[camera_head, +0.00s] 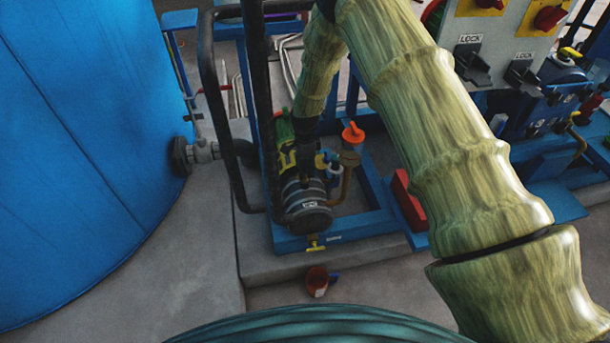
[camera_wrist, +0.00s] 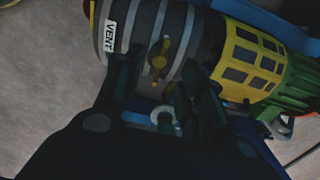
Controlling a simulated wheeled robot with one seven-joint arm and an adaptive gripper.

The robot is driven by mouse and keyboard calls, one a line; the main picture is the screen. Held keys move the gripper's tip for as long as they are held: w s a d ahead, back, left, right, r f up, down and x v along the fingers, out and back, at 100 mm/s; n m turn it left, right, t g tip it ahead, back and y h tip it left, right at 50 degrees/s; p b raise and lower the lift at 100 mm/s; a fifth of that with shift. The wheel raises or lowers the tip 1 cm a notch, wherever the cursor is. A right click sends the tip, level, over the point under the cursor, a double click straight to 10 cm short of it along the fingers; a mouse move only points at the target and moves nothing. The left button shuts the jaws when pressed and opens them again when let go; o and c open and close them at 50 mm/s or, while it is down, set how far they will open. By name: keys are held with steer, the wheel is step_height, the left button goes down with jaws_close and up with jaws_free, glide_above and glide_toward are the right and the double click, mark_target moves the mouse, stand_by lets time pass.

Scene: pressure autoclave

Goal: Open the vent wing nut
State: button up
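The vent wing nut (camera_wrist: 160,58) is a small yellow two-winged piece on the side of a dark cylinder with grey bands (camera_wrist: 182,30). A white VENT label (camera_wrist: 110,36) is on the cylinder to its left. My gripper (camera_wrist: 162,70) is open in the wrist view, with one dark finger on each side of the wing nut in the picture. I see no contact, and the depth gap is unclear. In the head view the cylinder (camera_head: 306,212) is below the end of my arm; my gripper and the wing nut cannot be made out clearly there.
A yellow and green part (camera_wrist: 245,60) joins the cylinder on the right. A black pipe (camera_head: 262,100), an orange-topped valve (camera_head: 352,133) and a blue frame (camera_head: 345,228) surround the cylinder. A large blue tank (camera_head: 80,150) stands left.

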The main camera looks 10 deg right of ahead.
steer(key=shift+f, duration=2.2)
steer(key=shift+c, duration=0.4)
jaws_close()
